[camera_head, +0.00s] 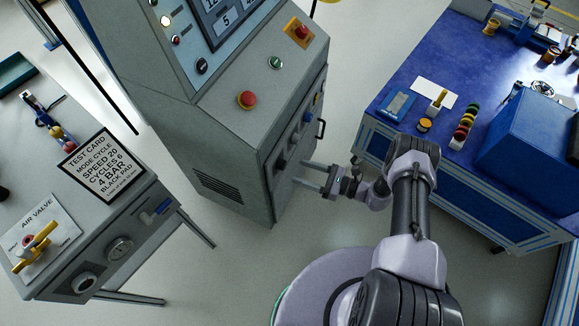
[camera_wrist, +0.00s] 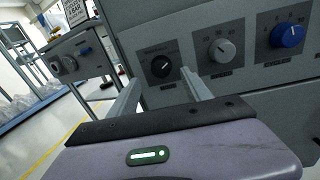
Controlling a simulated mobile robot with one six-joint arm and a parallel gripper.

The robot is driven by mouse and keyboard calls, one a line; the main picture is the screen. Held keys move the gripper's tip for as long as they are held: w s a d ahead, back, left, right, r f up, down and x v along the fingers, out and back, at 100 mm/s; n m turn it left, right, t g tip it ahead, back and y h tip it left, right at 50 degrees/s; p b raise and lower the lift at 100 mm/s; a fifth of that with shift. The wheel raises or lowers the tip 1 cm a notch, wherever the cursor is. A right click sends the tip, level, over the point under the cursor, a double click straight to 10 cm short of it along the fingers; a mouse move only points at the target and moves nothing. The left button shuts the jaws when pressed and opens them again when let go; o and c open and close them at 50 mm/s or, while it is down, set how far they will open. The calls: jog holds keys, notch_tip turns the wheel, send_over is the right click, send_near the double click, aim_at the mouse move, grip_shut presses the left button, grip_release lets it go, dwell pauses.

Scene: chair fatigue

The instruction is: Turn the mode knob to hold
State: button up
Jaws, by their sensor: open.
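The cabinet's control panel carries a row of knobs. A black knob with a white pointer line (camera_wrist: 162,67) is at the left of the row in the wrist view; its printed labels are too small to read. In the head view this black knob (camera_head: 281,164) is on the cabinet's side face, nearest the camera. My gripper (camera_head: 301,172) is open, its fingers pointing at the panel near that knob. In the wrist view my gripper (camera_wrist: 163,72) frames the black knob between its fingertips, empty. I cannot tell whether either finger touches the panel.
A grey knob (camera_wrist: 222,50) and a blue knob (camera_wrist: 287,35) sit to the right of the black one. A test card (camera_head: 103,166) lies on the left bench reading "MODE CYCLE". A blue workbench (camera_head: 440,60) stands at right. Floor between is clear.

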aim_at(285, 166)
jog(key=x, duration=0.5)
jog(key=shift+w+a+b, duration=0.15)
jog(key=shift+a+b, duration=0.05)
jog(key=shift+b, duration=0.2)
grip_shut()
